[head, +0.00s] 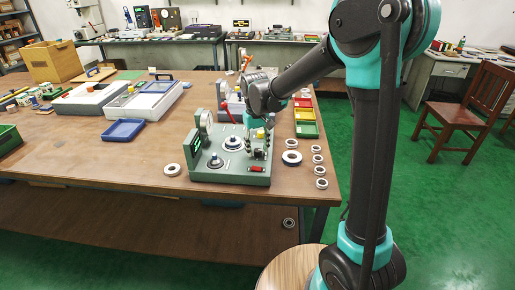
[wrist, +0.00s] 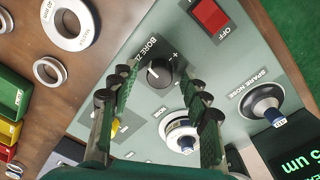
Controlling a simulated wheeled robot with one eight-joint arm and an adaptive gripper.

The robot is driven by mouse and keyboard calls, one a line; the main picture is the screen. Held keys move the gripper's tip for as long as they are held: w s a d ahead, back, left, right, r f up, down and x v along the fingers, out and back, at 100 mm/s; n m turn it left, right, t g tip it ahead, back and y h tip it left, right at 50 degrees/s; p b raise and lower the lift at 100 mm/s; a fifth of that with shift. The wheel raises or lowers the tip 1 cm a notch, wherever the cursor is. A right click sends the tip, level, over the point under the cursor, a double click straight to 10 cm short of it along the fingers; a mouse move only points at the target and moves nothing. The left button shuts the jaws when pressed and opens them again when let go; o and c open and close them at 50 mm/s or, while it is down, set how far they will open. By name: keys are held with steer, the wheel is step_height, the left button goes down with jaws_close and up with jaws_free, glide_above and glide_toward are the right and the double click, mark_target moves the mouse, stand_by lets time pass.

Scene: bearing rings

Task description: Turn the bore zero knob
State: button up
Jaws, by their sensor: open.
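The bore zero knob (wrist: 157,72) is black and round with a white pointer line, and sits on the grey-green panel (wrist: 215,70) of the gauge, below its printed label. In the wrist view my gripper (wrist: 162,92) is open, with its two fingers reaching toward the knob from either side. The knob shows between and just beyond the fingertips; I cannot tell whether either finger touches it. In the head view my gripper (head: 257,138) is over the right part of the green gauge (head: 230,178), and the knob is hard to make out there.
A red OFF switch (wrist: 210,17) and a spare nose (wrist: 264,104) are on the panel near the knob. Several bearing rings (head: 292,158) lie right of the gauge. A blue tray (head: 123,130) stands left.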

mark_target(256, 150)
step_height(256, 150, up, 12)
steer(key=shift+a, duration=0.2)
steer(key=shift+s+f, duration=0.1)
steer(key=shift+s, duration=0.1)
stand_by(0.3)
